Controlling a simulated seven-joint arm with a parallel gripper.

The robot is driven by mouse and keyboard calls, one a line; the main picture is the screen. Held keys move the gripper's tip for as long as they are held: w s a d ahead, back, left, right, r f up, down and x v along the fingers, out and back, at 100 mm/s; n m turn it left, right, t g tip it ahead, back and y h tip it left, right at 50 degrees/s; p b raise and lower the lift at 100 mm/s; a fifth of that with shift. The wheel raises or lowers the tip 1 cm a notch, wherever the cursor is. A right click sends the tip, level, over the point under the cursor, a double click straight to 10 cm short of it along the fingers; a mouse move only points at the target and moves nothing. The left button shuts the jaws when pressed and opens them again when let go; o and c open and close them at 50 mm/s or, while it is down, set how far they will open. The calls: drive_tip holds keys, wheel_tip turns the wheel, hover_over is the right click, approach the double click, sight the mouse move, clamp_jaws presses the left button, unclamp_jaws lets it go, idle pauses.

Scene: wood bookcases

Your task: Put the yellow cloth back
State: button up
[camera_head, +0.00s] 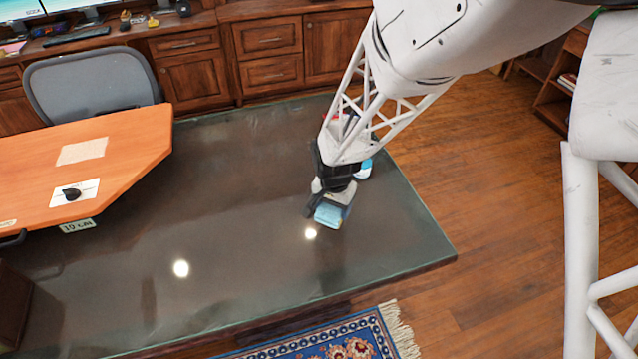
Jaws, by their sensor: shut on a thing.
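My gripper (324,204) is low over the right part of the dark glossy tabletop (235,235). It is shut on a light blue, block-like thing (329,216); I cannot tell whether this is a cloth or whether it touches the tabletop. I make out no yellow cloth in this view. A white and blue thing (365,169) shows just behind my gripper, partly hidden by it.
An orange wooden board (120,150) with papers is at the left, with a grey chair (90,82) behind it. Wood cabinets (270,55) line the back. A patterned rug (335,340) lies in front. The table's middle is clear.

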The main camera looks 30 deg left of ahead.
drive_tip(key=shift+s+d, duration=0.1)
idle(0.4)
drive_tip(key=w+a, duration=0.3)
drive_tip(key=w, duration=0.1)
drive_tip(key=w+a+f, duration=0.1)
drive_tip(key=w+a, duration=0.6)
drive_tip(key=w, duration=0.1)
drive_tip(key=shift+w+a+f, duration=0.1)
drive_tip(key=shift+a+f, duration=0.15)
drive_tip(key=shift+f, duration=0.1)
drive_tip(key=shift+f, duration=1.65)
drive_tip(key=shift+f, duration=0.15)
drive_tip(key=o, duration=0.9)
